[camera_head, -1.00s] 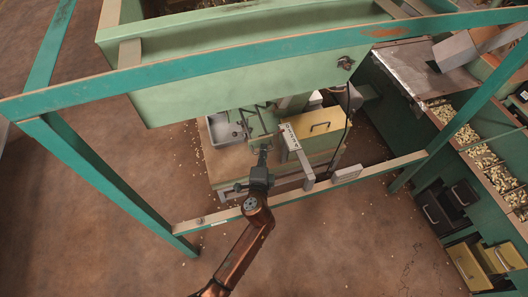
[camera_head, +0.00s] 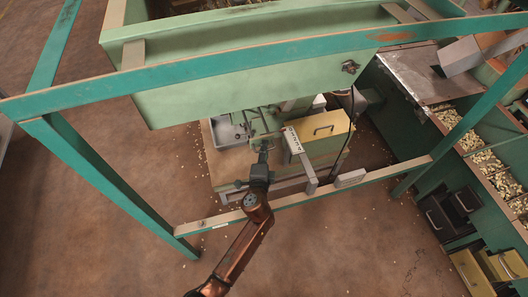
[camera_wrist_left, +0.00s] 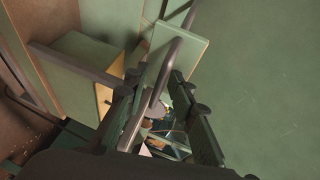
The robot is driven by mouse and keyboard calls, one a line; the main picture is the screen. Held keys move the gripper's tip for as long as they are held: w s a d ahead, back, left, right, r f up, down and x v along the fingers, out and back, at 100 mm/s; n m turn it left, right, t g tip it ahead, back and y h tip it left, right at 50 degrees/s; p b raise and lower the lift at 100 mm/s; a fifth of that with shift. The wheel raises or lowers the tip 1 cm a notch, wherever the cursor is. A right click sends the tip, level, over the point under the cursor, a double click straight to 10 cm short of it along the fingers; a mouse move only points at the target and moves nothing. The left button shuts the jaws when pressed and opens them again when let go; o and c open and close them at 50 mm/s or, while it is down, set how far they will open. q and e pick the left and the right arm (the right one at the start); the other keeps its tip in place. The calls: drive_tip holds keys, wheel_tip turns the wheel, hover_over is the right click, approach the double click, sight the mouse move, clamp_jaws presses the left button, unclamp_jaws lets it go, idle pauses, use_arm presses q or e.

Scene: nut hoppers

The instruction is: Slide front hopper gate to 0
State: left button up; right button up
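The green hopper (camera_head: 250,88) hangs from the teal frame. In the left wrist view, a pale green plate (camera_wrist_left: 186,52), seemingly the gate, carries a grey bar handle (camera_wrist_left: 165,66). My left gripper (camera_head: 263,148) is below the hopper's front in the head view, beside a white marked scale strip (camera_head: 292,141). In the wrist view its two dark fingers (camera_wrist_left: 158,108) are spread, with the bar running between them. I cannot tell whether either finger touches the bar. The gate is largely hidden in the head view. My right gripper is not in view.
The teal frame's lower rail (camera_head: 225,218) runs beneath my arm. Bins of nuts (camera_head: 489,163) stand at the right.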

use_arm(q)
drive_tip(key=v, duration=1.2)
